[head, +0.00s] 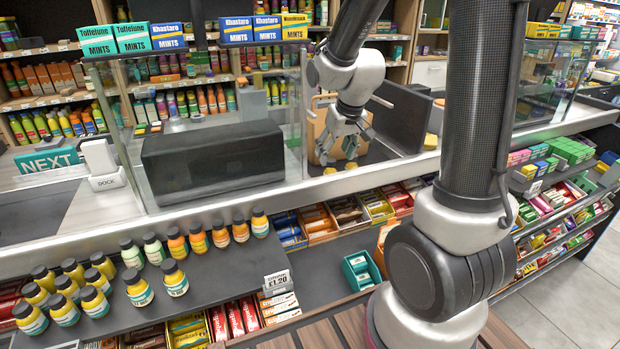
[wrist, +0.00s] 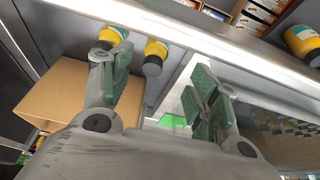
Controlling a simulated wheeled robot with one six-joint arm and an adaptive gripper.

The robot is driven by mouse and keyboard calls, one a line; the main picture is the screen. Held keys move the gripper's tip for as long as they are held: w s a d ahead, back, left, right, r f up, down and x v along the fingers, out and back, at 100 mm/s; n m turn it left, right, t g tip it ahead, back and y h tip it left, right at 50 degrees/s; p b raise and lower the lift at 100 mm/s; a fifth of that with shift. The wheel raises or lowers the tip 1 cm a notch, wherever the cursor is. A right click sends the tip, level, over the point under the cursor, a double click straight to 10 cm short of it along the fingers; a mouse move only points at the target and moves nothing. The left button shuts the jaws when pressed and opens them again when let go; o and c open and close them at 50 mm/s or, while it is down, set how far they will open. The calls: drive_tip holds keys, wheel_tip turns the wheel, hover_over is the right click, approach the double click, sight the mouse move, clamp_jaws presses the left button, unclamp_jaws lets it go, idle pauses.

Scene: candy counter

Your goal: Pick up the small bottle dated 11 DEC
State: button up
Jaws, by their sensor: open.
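Small yellow bottles with dark caps show there: one (wrist: 156,49) lies beyond the gap between the fingers, another (wrist: 116,35) is partly behind the left finger, and a third (wrist: 303,42) is at the right edge. No 11 DEC date is readable.
A cardboard box (wrist: 62,95) sits left of the fingers in the wrist view. A dark box-shaped unit (head: 214,158) and glass panels stand left of the gripper. Several yellow and orange bottles (head: 175,278) stand on the front shelf. Candy boxes fill the racks below.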

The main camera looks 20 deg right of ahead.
sight(332, 161)
drive_tip(key=shift+w+d, duration=0.1)
drive_tip(key=shift+w, duration=0.15)
drive_tip(key=shift+w+f, duration=0.2)
drive_tip(key=shift+f, duration=0.1)
drive_tip(key=x, duration=0.7)
drive_tip(key=shift+d, duration=0.25)
drive_tip(key=c, duration=1)
drive_tip(key=shift+r, duration=0.3)
